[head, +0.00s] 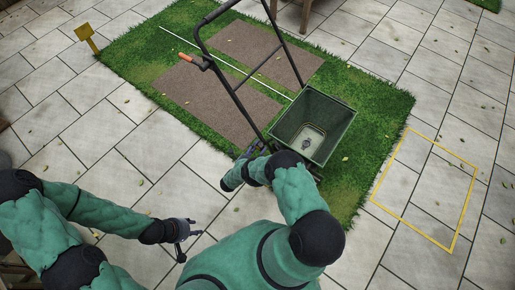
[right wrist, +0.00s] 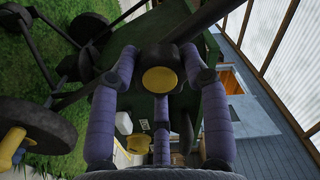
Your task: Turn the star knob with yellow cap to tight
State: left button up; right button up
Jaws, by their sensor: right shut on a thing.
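The star knob with the yellow cap (right wrist: 160,80) shows in the right wrist view, its round yellow cap facing the camera and its dark rim around it. In the head view my right gripper (head: 248,151) is at the foot of the spreader's handle, beside the green hopper (head: 340,127); the knob is not discernible there. My left gripper (head: 188,243) is open and empty over the paving, with its fingers apart.
The spreader's black handle frame (head: 234,93) rises over the grass mat (head: 378,103) with brown soil strips. A wheel (right wrist: 35,125) shows at the left of the wrist view. A yellow outlined square (head: 463,215) lies on clear paving at the right. A yellow sign (head: 84,32) stands back left.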

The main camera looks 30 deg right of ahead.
jog(key=m, duration=0.4)
jog(key=shift+w+d+r, duration=0.1)
jog(key=shift+d, duration=0.05)
jog(key=m, duration=1.1)
jog(key=shift+f+m, duration=0.3)
jog(key=shift+f, duration=0.1)
jog(key=m, duration=0.5)
jog(key=shift+a+f, duration=0.15)
jog(key=shift+a, duration=0.05)
jog(key=m, duration=0.5)
jog(key=shift+s+a+f+m, duration=0.1)
jog(key=shift+s+f+m, duration=0.1)
jog(key=shift+m, duration=0.2)
jog(key=o, duration=1.2)
jog(key=shift+c, duration=0.2)
jog(key=v, duration=1.2)
jog(key=shift+w, duration=0.15)
